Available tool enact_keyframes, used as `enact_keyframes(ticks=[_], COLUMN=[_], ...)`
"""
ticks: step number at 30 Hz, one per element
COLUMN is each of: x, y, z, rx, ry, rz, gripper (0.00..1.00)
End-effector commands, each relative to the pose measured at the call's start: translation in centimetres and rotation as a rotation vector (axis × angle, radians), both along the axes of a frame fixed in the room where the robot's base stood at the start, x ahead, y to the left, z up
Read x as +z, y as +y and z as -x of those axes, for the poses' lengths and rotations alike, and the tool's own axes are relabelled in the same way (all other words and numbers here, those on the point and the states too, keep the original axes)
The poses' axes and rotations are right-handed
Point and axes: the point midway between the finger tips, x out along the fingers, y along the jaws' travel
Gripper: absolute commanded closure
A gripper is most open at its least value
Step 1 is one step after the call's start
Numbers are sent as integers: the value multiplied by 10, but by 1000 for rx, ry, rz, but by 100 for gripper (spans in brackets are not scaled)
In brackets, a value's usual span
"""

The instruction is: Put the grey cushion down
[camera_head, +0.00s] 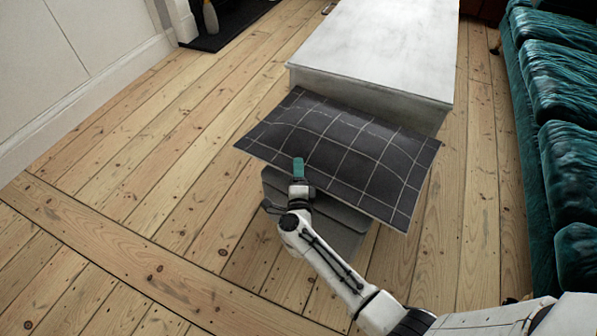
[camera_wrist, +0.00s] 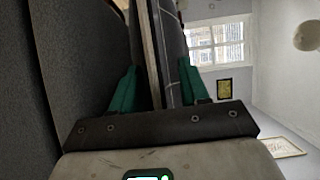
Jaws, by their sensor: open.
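The grey cushion (camera_head: 350,150) is a dark, flat square with thin white grid lines. In the head view it lies at a slant before the white table, hiding part of the table's front. My gripper (camera_head: 298,168) is at the cushion's near left side. In the wrist view the cushion's edge (camera_wrist: 168,45) runs upright between the two teal fingers of my open gripper (camera_wrist: 157,88). The left finger looks apart from it; whether the right one touches is unclear. What bears the cushion is hidden.
A grey, flat-sided object (camera_head: 335,222) shows below the cushion. The white table (camera_head: 385,40) stands behind it. A teal sofa (camera_head: 555,110) lines the right side. Bare floorboards (camera_head: 150,180) lie open to the left. A dark hearth (camera_head: 225,30) is at the back left.

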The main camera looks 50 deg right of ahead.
Motion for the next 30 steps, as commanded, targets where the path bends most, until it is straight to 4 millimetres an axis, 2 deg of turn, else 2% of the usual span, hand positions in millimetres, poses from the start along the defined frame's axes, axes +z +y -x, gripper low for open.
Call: enact_keyframes(ticks=[5,19,24,30], x=[1,0,0,0], y=[10,73,84,87], z=[9,70,81,83], rx=[2,3,1,3], ry=[1,1,1,0], rz=[-1,-1,1,1], gripper=[55,55,55,55])
